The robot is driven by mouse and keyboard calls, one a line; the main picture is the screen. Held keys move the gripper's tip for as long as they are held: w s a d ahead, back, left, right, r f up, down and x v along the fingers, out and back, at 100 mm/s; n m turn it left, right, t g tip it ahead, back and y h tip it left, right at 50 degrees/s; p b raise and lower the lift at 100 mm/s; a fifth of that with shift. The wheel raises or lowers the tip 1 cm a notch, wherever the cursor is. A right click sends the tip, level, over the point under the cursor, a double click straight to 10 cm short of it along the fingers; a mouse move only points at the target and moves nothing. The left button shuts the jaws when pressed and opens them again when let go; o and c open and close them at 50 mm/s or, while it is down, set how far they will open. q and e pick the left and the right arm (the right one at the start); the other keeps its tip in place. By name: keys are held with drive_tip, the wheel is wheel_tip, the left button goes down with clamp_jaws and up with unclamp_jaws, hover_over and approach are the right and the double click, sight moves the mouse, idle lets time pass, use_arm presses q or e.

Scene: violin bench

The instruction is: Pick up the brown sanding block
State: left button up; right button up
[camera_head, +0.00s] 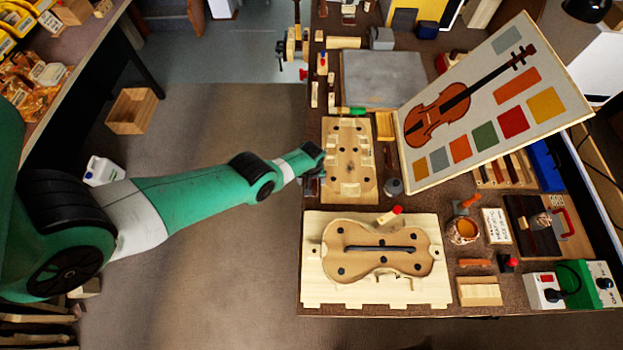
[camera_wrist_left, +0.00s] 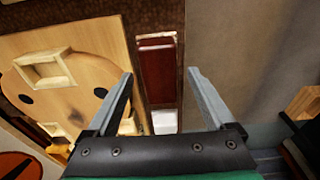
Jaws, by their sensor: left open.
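A reddish-brown block, which looks like the brown sanding block (camera_wrist_left: 158,72), lies on the bench along its edge in the left wrist view. My left gripper (camera_wrist_left: 165,85) is open, with one finger to each side of the block's line and nothing held. Whether the fingertips are level with the block or above it I cannot tell. In the head view my left gripper (camera_head: 313,172) is over the bench's left edge, beside the wooden mould board (camera_head: 348,150), and it largely hides the block. My right gripper is not in view.
A whitish piece (camera_wrist_left: 165,122) lies close to the block. The mould board is close on one side; open floor (camera_wrist_left: 235,50) is on the other. A violin body in a pale form (camera_head: 380,290) lies nearer the front. A tilted violin chart (camera_head: 490,100) stands at right.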

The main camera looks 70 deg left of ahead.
use_arm(q)
drive_tip(key=shift+f, duration=0.25)
idle(0.5)
clamp_jaws()
idle(0.4)
drive_tip(key=shift+r, duration=0.1)
